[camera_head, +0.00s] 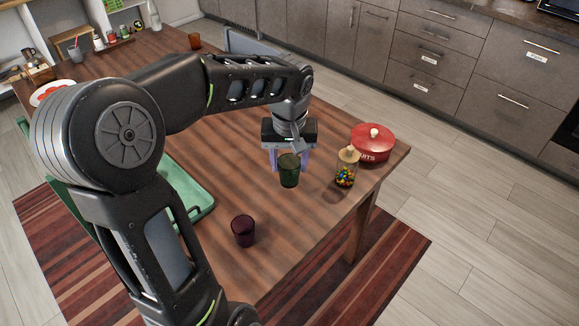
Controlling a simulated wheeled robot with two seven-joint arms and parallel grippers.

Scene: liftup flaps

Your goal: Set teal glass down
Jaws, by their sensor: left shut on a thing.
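The teal glass (289,174), dark green in this light, is upright near the table's right end. My left gripper (290,162) points down, with its pale fingers on either side of the glass, shut on it. I cannot tell whether the base of the glass touches the wooden table (225,192) or is just above it. My right gripper is not in view.
A jar of coloured sweets (346,168) with a cork stands just right of the glass, and a red lidded pot (372,145) is behind it. A dark purple glass (244,231) stands near the front edge. A green tray (185,187) lies left.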

